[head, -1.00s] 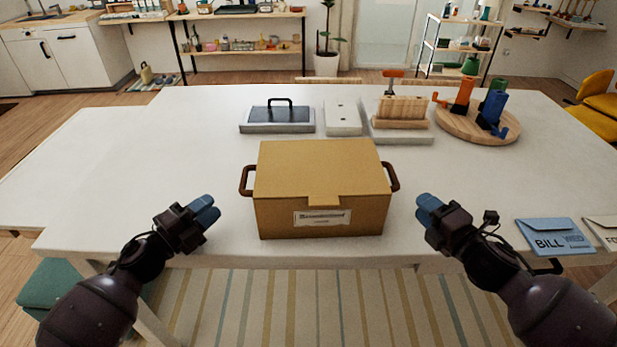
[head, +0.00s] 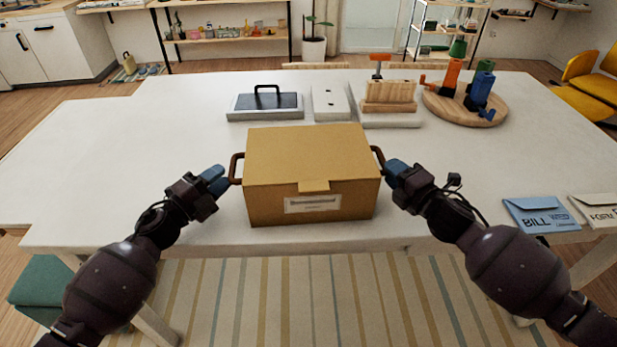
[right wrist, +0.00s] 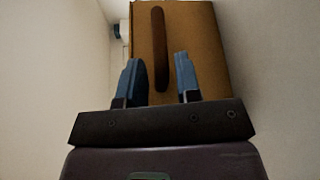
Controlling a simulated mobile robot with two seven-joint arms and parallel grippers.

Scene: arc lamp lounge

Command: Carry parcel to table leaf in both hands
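The parcel (head: 310,160), a tan box with a lid, a front label and a brown handle on each side, sits on the white table near its front edge. The table leaf (head: 50,165) extends at the left and is bare. My left gripper (head: 217,180) has its blue fingers slightly apart, close beside the left handle (head: 236,168). My right gripper (head: 392,172) is at the right handle (head: 377,157). In the right wrist view, its open fingers (right wrist: 158,72) lie on either side of that handle (right wrist: 159,45), with gaps visible.
Behind the parcel stand a grey block with a black handle (head: 265,104), a white block (head: 330,102), a wooden rack (head: 389,96) and a round board (head: 465,108) with coloured items. Envelopes (head: 540,214) lie at the right. The table (head: 160,130) left of the parcel is clear.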

